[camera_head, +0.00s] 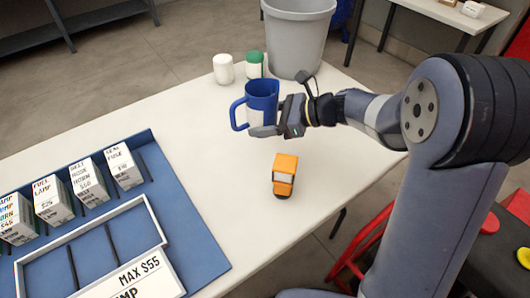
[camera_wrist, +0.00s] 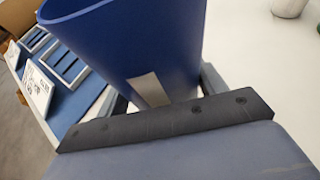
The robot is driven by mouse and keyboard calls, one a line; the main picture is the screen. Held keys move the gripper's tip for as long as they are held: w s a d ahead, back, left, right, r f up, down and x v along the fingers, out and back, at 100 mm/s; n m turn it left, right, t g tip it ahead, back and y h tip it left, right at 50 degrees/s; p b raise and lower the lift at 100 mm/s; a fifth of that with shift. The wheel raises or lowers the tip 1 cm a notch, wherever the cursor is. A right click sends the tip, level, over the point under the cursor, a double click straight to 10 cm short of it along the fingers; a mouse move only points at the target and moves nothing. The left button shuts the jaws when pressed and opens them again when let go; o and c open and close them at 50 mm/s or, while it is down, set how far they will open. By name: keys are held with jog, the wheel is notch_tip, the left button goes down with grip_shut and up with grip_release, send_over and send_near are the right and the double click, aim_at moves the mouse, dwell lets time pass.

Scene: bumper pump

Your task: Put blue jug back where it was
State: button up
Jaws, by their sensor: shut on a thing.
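The blue jug (camera_head: 262,97) is upright at the back of the white table, with its handle to the left and a pale patch low on its side. My gripper (camera_head: 266,128) reaches in from the right and is shut on the jug. The jug (camera_wrist: 135,45) fills the upper middle of the wrist view, close against my gripper (camera_wrist: 165,100). I cannot tell whether the jug's base touches the table (camera_head: 220,165).
A grey bin (camera_head: 297,40) stands behind the jug. A white jar (camera_head: 223,69) and a green-lidded jar (camera_head: 255,64) stand at the back edge. An orange block-like object (camera_head: 285,174) sits in front. A blue board (camera_head: 190,215) with labelled boxes and a tray lies left. Mid-table is clear.

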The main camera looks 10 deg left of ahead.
aim_at(266, 160)
notch_tip(266, 160, down, 12)
jog(key=shift+f+b, duration=0.15)
jog(key=shift+b, duration=0.85)
jog(key=shift+f, duration=0.15)
jog(key=o, duration=1.1)
jog(key=shift+d+r, duration=0.15)
jog(key=shift+r, duration=0.1)
jog(key=p+v, duration=0.1)
jog(key=v, duration=1)
jog(key=shift+d, duration=0.35)
jog(key=shift+r, duration=0.1)
